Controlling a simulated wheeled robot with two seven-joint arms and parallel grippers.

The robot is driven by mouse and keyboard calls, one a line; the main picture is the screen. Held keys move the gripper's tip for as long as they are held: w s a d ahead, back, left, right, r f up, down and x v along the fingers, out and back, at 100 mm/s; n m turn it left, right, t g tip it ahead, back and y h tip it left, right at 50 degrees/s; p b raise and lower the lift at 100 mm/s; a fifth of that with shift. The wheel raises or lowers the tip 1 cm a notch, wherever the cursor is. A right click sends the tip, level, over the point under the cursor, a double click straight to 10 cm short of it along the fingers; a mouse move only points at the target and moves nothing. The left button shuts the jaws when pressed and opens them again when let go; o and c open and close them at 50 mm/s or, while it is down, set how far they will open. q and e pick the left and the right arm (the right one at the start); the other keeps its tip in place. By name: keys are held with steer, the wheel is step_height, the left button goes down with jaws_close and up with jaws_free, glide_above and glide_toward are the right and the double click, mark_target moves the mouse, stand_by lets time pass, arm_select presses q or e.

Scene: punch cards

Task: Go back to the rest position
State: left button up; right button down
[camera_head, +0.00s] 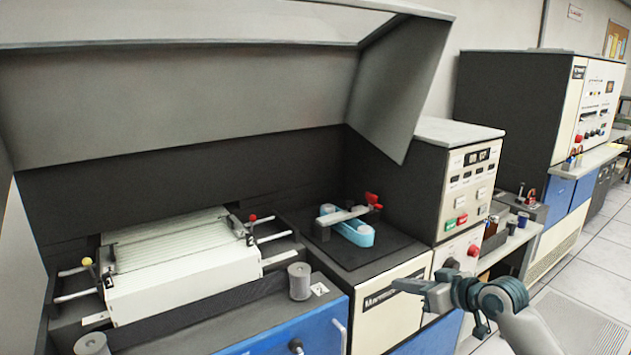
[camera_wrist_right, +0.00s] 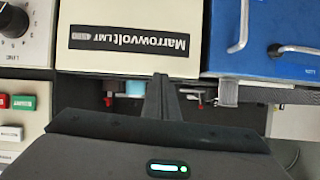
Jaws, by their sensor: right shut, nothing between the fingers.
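My right gripper (camera_head: 398,285) is in the lower right of the head view, its arm coming in from the bottom right. It is shut and empty, in front of the cream machine front with the Marrowvolt label (camera_head: 385,300). In the right wrist view its fingers (camera_wrist_right: 160,82) are together at the picture's middle, with the upside-down label (camera_wrist_right: 130,41) above them. My left gripper is not in the head view.
A long white card stack (camera_head: 180,265) lies in the machine's bed. A light blue piece (camera_head: 355,232) sits on a black plate under a red-knobbed arm (camera_head: 371,199). A grey hood (camera_head: 220,100) overhangs both. A control panel (camera_head: 468,180) stands behind my gripper. Open floor (camera_head: 590,265) lies right.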

steer(key=s+a+f+m+g+h, duration=0.1)
steer(key=s+a+f+g+h, duration=0.1)
steer(key=s+f, duration=0.9)
steer(key=s+a+f+g+h, duration=0.1)
steer(key=s+a+f, duration=0.1)
steer(key=s+f, duration=0.9)
steer(key=s+d+f+m+g+h, duration=0.2)
steer(key=s+d+f, duration=0.1)
steer(key=s, duration=1.1)
steer(key=s+d+f+m+g+h, duration=0.1)
steer(key=s+d+f+g+h, duration=0.15)
steer(key=s, duration=1.15)
steer(key=s+a+f+x, duration=0.1)
steer(key=s+x, duration=0.2)
steer(key=x, duration=2.1)
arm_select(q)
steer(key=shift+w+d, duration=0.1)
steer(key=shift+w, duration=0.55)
arm_select(e)
steer(key=s+f, duration=0.5)
steer(key=f, duration=0.4)
steer(key=s+f, duration=0.6)
steer(key=f, duration=0.4)
steer(key=shift+s+d+f+t, duration=0.25)
steer(key=shift+s+d+t, duration=0.1)
steer(key=shift+t, duration=0.1)
